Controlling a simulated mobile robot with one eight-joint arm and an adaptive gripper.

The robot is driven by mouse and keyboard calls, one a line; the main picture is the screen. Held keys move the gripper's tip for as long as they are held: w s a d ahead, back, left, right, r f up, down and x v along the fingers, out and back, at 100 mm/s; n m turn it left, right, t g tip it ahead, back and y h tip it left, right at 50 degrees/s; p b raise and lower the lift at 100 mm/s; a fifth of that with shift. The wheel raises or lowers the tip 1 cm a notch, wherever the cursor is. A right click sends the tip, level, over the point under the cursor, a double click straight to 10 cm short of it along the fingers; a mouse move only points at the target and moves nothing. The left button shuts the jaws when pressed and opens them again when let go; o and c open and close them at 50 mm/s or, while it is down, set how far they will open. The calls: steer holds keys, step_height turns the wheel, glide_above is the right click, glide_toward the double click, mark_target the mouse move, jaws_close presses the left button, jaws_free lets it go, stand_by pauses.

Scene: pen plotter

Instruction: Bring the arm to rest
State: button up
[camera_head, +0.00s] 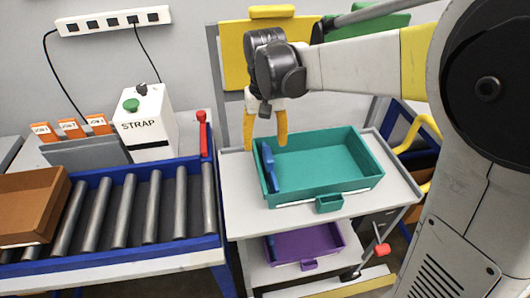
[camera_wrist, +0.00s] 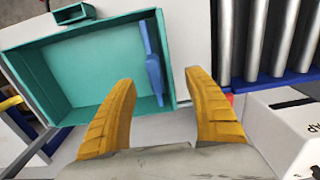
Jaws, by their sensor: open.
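My gripper (camera_head: 265,127) has two yellow fingers pointing down, above the left back corner of a teal tray (camera_head: 365,155) on a cart. In the wrist view my gripper (camera_wrist: 161,92) has its fingers spread apart with nothing between them. A blue object (camera_head: 269,167) lies inside the tray along its left wall. It also shows in the wrist view (camera_wrist: 153,66), lying beyond the fingertips and apart from them. My arm reaches in from the right in the head view.
A roller conveyor (camera_head: 125,210) with a brown box (camera_head: 30,205) stands at left. A white STRAP machine (camera_head: 148,125) stands behind it, with a red handle (camera_head: 203,133) nearby. A purple tray (camera_head: 300,246) sits on the cart's lower shelf. A yellow panel (camera_head: 235,55) stands behind the cart.

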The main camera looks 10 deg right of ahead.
steer(key=shift+r, duration=0.35)
steer(key=shift+s+r, duration=0.1)
steer(key=s+d+r+t, duration=0.1)
steer(key=s+d+t, duration=0.2)
steer(key=s, duration=0.5)
steer(key=s+d+r+t, duration=0.1)
steer(key=s+d+t, duration=0.3)
steer(key=s, duration=0.4)
steer(key=shift+s+d, duration=0.15)
steer(key=shift+d, duration=0.45)
steer(key=shift+r, duration=0.1)
stand_by(0.4)
